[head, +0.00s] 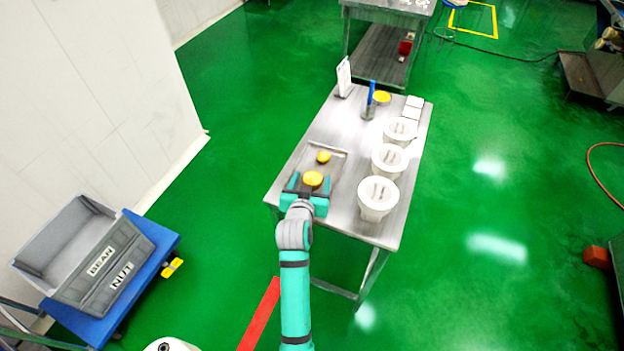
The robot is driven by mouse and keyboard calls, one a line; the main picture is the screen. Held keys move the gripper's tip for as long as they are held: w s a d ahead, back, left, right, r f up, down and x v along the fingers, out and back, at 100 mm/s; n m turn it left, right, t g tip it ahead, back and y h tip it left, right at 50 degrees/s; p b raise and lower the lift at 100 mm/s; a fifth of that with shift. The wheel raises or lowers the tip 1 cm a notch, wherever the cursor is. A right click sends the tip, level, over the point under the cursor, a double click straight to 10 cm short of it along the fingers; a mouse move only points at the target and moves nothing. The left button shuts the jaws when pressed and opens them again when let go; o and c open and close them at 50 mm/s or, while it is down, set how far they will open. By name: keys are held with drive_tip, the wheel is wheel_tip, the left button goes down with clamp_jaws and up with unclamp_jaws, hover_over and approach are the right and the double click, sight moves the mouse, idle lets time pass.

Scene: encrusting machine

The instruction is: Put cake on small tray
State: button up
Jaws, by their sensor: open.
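Two round yellow cakes are on the steel table. The nearer cake (313,179) is between or just beyond the fingertips of my gripper (310,184). My gripper is open, with one finger on each side of that cake; I cannot tell whether they touch it. The second, smaller-looking cake (323,157) lies farther back on a small grey metal tray (341,158). The near part of the tray is hidden by my gripper, so I cannot tell whether the nearer cake rests on it.
A container with a blue-handled tool (370,105), a yellow round item (382,97), white blocks (412,108) and an upright white sign (344,77) stand at the back.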

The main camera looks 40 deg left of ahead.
drive_tip(key=v, duration=1.1)
drive_tip(key=shift+r, duration=0.1)
drive_tip(key=s+d+f+m+t+h, duration=0.1)
drive_tip(key=s+d+f, duration=0.35)
drive_tip(key=d, duration=0.55)
drive_tip(key=s+d+f+m+h, duration=0.1)
drive_tip(key=s+d+f, duration=0.3)
drive_tip(key=d, duration=0.5)
drive_tip(key=s+d+r+m+t+h, duration=0.1)
drive_tip(key=s+d+r+h, duration=0.1)
drive_tip(key=s+d, duration=0.4)
drive_tip(key=s+d+r+m+t+h, duration=0.1)
drive_tip(key=s+d, duration=0.5)
drive_tip(key=s, duration=0.6)
drive_tip(key=shift+r+m+h, duration=0.6)
drive_tip(key=shift+r+m, duration=0.1)
drive_tip(key=shift+r, duration=0.6)
drive_tip(key=shift+d, duration=0.15)
